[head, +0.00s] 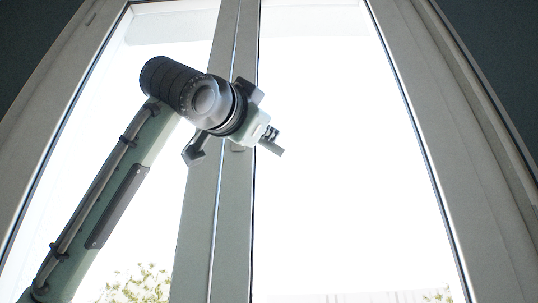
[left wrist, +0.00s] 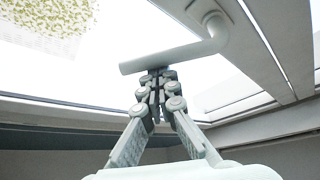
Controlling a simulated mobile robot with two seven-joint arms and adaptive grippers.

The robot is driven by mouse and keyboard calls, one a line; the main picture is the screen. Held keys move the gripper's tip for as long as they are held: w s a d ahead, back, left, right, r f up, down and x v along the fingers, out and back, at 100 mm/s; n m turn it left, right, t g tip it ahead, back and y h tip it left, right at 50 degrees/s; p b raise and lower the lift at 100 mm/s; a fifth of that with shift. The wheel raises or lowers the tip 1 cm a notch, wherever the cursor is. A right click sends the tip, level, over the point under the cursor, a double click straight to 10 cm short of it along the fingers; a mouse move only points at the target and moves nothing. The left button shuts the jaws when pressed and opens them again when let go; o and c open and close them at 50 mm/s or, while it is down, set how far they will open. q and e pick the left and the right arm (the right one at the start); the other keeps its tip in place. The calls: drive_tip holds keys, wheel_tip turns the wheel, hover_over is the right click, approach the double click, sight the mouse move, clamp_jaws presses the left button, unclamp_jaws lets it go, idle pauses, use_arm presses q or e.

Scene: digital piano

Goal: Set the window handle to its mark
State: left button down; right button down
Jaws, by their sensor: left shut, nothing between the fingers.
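The window handle (left wrist: 175,55) is a pale grey lever in the left wrist view. Its bar runs left from a bent neck at its mount on the window frame. In the head view, a short bar that looks like its free end (head: 273,149) shows beyond my gripper; the rest is hidden behind my wrist. My left gripper (head: 270,132) is at the middle of the window, its fingers shut and empty. In the left wrist view the closed fingertips (left wrist: 157,76) meet at the bar's near edge, touching it or very close. I cannot make out a mark. My right gripper is out of view.
The two tall window panes are bright, with pale frames (head: 405,100) around them and a central post (head: 232,200) between. My left arm crosses the left pane. The space before the right pane (head: 340,200) is clear. Foliage (head: 138,285) shows outside.

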sight(262, 145)
use_arm(q)
drive_tip(key=shift+a+f+m, duration=0.1)
drive_tip(key=shift+m, duration=0.2)
drive_tip(key=shift+a+f, duration=0.3)
drive_tip(key=shift+f, duration=0.2)
drive_tip(key=shift+a+f, duration=0.4)
drive_tip(key=shift+a, duration=0.05)
drive_tip(key=shift+a+m+g+h, duration=0.3)
drive_tip(key=shift+m+g, duration=0.1)
drive_tip(key=shift+m, duration=0.2)
drive_tip(key=a, duration=0.1)
drive_tip(key=a+f+m, duration=0.1)
drive_tip(key=a, duration=0.1)
drive_tip(key=shift+f+g+h, duration=0.2)
drive_tip(key=shift+g+h, duration=0.1)
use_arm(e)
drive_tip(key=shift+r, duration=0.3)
